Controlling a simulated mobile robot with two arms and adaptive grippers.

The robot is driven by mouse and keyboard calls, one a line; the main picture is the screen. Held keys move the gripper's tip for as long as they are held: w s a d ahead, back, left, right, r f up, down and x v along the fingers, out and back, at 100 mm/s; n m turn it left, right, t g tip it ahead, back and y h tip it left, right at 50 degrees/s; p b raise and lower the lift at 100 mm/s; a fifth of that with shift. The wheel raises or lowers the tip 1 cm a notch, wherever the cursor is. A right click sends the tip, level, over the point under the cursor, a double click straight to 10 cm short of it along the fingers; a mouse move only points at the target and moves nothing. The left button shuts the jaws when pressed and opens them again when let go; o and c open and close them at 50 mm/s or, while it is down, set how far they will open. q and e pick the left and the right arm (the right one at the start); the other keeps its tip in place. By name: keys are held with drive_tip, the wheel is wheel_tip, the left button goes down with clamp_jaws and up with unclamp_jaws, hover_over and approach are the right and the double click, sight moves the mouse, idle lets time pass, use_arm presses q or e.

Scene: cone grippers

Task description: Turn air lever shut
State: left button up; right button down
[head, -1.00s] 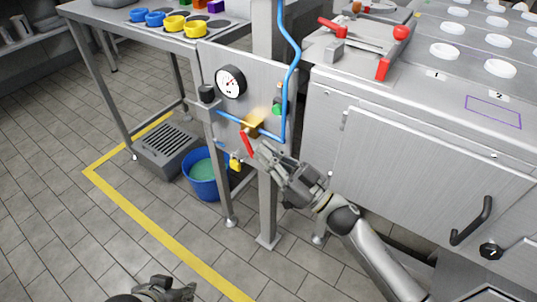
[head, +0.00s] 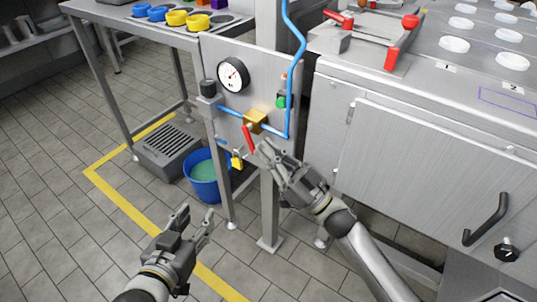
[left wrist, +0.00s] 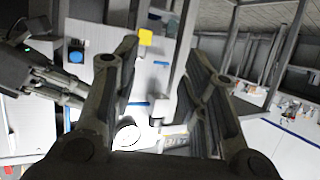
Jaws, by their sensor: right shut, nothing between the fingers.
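The air lever (head: 248,138) is a red handle hanging down and slightly slanted below a brass valve block (head: 256,119) on the blue air line of a grey panel (head: 213,62). My right gripper (head: 262,153) is shut and empty, its fingertips just right of and below the lever's lower end; I cannot tell whether they touch it. My left gripper (head: 197,213) is open and empty, low in front of the panel and well apart from the lever. Its spread fingers also show in the left wrist view (left wrist: 168,72).
A pressure gauge (head: 233,75) and a green button (head: 281,101) are on the panel. A yellow padlock (head: 237,160) hangs below the lever. A blue bucket (head: 203,180) stands beneath. A steel cabinet (head: 420,165) stands right.

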drive_tip(key=shift+w+a+f+y+b, duration=0.1)
drive_tip(key=shift+f+y+b, duration=0.2)
drive_tip(key=shift+b, duration=0.4)
drive_tip(key=shift+a+f+t+b, duration=0.1)
drive_tip(key=shift+f+t+b, duration=0.05)
drive_tip(key=shift+t+b, duration=0.35)
drive_tip(key=shift+w+a, duration=0.1)
drive_tip(key=shift+w, duration=0.05)
use_arm(q)
wheel_tip(320, 180, up, 11)
drive_tip(key=w+d+t+h, duration=0.1)
drive_tip(key=d+t+h, duration=0.1)
drive_tip(key=t, duration=0.4)
drive_tip(key=shift+w+t, duration=0.2)
drive_tip(key=shift+t, duration=0.2)
use_arm(e)
drive_tip(key=shift+f, duration=0.2)
